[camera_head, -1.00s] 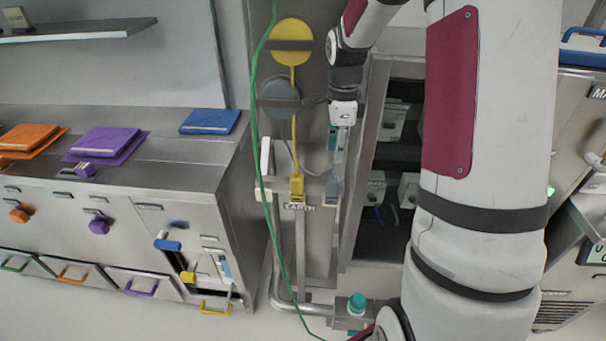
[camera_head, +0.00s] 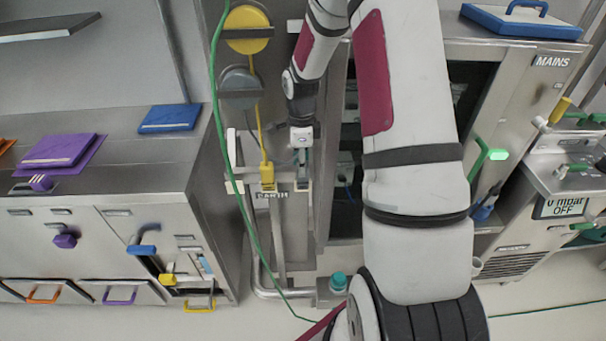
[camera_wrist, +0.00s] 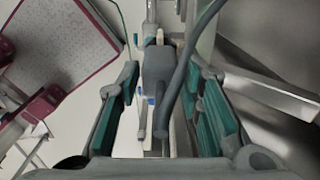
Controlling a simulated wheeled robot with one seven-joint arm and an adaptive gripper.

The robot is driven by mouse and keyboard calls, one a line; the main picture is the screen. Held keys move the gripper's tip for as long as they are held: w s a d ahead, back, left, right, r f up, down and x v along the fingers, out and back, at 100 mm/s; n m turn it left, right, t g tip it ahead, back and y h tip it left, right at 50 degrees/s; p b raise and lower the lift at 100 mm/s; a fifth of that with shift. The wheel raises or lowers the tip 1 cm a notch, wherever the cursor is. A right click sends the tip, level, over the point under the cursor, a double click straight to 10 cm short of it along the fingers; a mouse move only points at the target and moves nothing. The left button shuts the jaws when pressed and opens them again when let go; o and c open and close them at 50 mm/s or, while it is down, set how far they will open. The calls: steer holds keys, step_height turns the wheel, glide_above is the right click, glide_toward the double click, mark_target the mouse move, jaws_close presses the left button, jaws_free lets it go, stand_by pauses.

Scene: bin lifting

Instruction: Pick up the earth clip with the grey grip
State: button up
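The earth clip with the grey grip (camera_head: 303,173) hangs on the rail labelled EARTH, to the right of the yellow clip (camera_head: 267,176). In the wrist view the grey grip (camera_wrist: 158,76) lies between the teal-padded fingers of my gripper (camera_wrist: 162,98), with its grey cable crossing in front of its right side. The fingers are apart. A gap shows between the left pad and the grip; the right side is partly hidden by the cable. In the head view my gripper (camera_head: 302,152) points down over the clip, and its fingertips are too small to make out.
Yellow (camera_head: 247,30) and grey (camera_head: 239,87) cable reels are mounted above the rail. A green cable (camera_head: 224,140) hangs left of it. An open dark cabinet stands just to the right, partly behind my arm. A drawer cabinet (camera_head: 115,225) stands to the left.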

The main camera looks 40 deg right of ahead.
steer(key=shift+d+f+p, duration=0.2)
steer(key=shift+f+p, duration=0.1)
steer(key=shift+f, duration=1.8)
steer(key=shift+s, duration=0.1)
jaws_close()
steer(key=shift+r, duration=0.1)
step_height(320, 180, up, 7)
steer(key=shift+r+b, duration=0.1)
steer(key=shift+b, duration=0.3)
steer(key=s+a+b, duration=0.1)
steer(key=s+a, duration=0.9)
steer(key=s, duration=0.5)
steer(key=shift+f, duration=0.2)
